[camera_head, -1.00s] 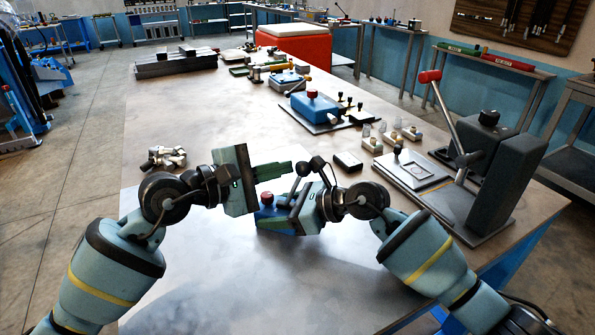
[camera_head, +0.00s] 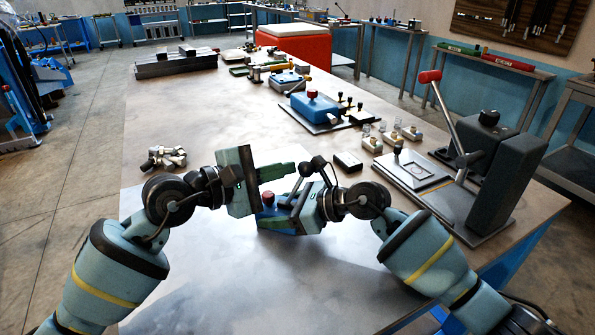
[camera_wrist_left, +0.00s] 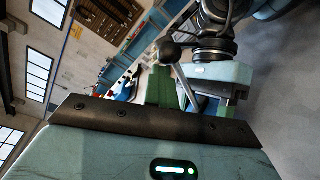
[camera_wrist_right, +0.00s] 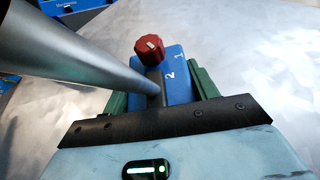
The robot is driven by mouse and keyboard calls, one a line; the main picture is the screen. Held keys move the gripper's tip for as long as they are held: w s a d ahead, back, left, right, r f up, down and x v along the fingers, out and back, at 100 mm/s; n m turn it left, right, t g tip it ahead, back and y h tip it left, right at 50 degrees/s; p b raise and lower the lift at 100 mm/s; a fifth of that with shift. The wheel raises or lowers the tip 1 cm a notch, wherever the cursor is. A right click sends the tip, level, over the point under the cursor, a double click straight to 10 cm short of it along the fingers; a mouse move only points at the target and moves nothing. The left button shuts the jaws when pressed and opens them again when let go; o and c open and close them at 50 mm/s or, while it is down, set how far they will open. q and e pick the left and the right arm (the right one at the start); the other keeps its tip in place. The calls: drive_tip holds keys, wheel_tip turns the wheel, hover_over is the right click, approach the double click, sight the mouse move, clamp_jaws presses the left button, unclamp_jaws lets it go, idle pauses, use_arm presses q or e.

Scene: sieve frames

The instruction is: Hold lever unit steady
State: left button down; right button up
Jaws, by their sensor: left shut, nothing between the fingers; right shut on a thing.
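The lever unit (camera_head: 278,222) is a small blue block with a red knob and a lever ending in a black ball (camera_head: 305,169). It is low between my arms, partly hidden by the grippers. My right gripper (camera_head: 292,208) is shut on it; in the right wrist view the green fingers flank the blue body (camera_wrist_right: 178,88), marked 1 and 2, and the grey lever crosses close to the camera. My left gripper (camera_head: 288,169) is shut and empty, its fingertips just left of the ball. The left wrist view shows the ball (camera_wrist_left: 170,51) beyond its fingers (camera_wrist_left: 160,88).
A large lever press (camera_head: 490,170) with a red handle stands at the right edge of the table. A blue box with a red knob (camera_head: 315,106), small bottles and a black block (camera_head: 347,161) lie beyond the grippers. Metal parts (camera_head: 163,158) lie at left. The left table surface is mostly clear.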

use_arm(q)
drive_tip(key=shift+s+d+f, duration=0.1)
drive_tip(key=shift+s+d, duration=0.2)
drive_tip(key=shift+d, duration=0.2)
drive_tip(key=shift+s+d+f, duration=0.1)
drive_tip(key=shift+s+d, duration=0.15)
drive_tip(key=shift+d, duration=0.25)
use_arm(e)
drive_tip(key=shift+s+a+r, duration=0.1)
drive_tip(key=shift+s+a, duration=0.15)
drive_tip(key=shift+a, duration=0.2)
use_arm(q)
drive_tip(key=shift+a, duration=0.15)
use_arm(e)
drive_tip(key=shift+o, duration=0.2)
drive_tip(key=shift+w+d, duration=0.1)
use_arm(q)
drive_tip(key=shift+w+a+r, duration=0.2)
drive_tip(key=shift+w+a, duration=0.05)
drive_tip(key=shift+a, duration=0.35)
drive_tip(key=shift+w+a+r, duration=0.15)
drive_tip(key=shift+w+a, duration=0.1)
drive_tip(key=shift+a, duration=0.3)
use_arm(e)
drive_tip(key=shift+d, duration=0.15)
drive_tip(key=shift+w, duration=0.1)
